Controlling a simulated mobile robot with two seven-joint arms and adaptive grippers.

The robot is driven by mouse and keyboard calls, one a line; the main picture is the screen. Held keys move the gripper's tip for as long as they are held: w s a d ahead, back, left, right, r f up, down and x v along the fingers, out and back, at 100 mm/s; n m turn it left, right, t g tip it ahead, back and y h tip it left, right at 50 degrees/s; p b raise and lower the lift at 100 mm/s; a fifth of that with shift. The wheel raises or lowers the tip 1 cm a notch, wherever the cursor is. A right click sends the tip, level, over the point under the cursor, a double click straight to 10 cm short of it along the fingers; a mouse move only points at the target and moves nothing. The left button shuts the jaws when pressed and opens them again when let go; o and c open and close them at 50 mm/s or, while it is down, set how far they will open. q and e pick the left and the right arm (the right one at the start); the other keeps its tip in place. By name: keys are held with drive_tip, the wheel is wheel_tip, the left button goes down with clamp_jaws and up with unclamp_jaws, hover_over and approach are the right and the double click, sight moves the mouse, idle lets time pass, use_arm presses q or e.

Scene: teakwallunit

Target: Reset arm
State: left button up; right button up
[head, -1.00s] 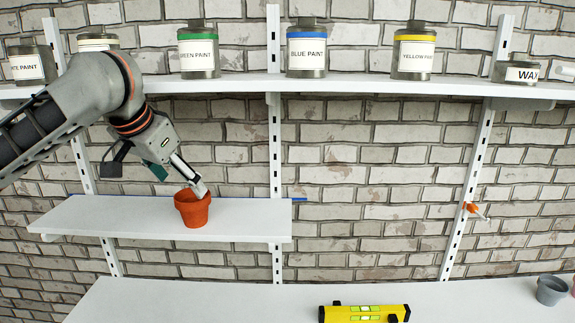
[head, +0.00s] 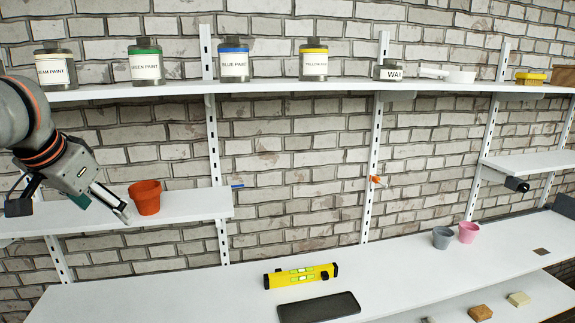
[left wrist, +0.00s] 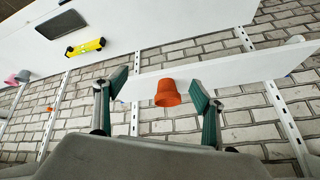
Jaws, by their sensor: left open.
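My left gripper (head: 122,213) is at the lower left of the head view, just left of an orange-red pot (head: 146,197) that stands upright on the small left shelf (head: 190,207). In the left wrist view the two fingers of my left gripper (left wrist: 162,98) are spread apart with nothing held. The pot (left wrist: 167,93) shows beyond and between the fingers there, with a gap to each. My right gripper is in neither view.
A long upper shelf (head: 280,84) holds several paint jars and a wax jar (head: 394,70). On the bench (head: 215,290) are a yellow level (head: 300,277), a dark flat slab (head: 318,307), a grey pot (head: 442,238) and a pink pot (head: 468,232). The bench's left part is clear.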

use_arm(q)
drive_tip(key=w+d+f+m+h, duration=0.1)
drive_tip(key=w+d+f+m, duration=0.1)
drive_tip(key=d+f, duration=0.5)
drive_tip(key=w+d+f+m+h, duration=0.1)
drive_tip(key=d+f+m, duration=0.1)
drive_tip(key=d+f, duration=0.5)
drive_tip(key=s+d+f+m+t, duration=0.15)
drive_tip(key=s+f, duration=0.25)
drive_tip(key=f, duration=0.8)
drive_tip(key=s+a+f+n+y, duration=0.1)
drive_tip(key=s+a+f+y, duration=0.2)
drive_tip(key=s+a+f, duration=0.65)
drive_tip(key=s+a+f+y, duration=0.35)
drive_tip(key=s+a, duration=0.25)
drive_tip(key=s, duration=0.6)
drive_tip(key=w+d+f+n+t+h, duration=0.1)
drive_tip(key=d+f+h, duration=0.5)
drive_tip(key=d+f, duration=0.7)
wheel_tip(320, 180, down, 4)
drive_tip(key=shift+w+d+r+n+t+h, duration=0.15)
drive_tip(key=shift+d+n+t+h, duration=0.35)
drive_tip(key=shift+n, duration=0.75)
drive_tip(key=shift+a, duration=0.2)
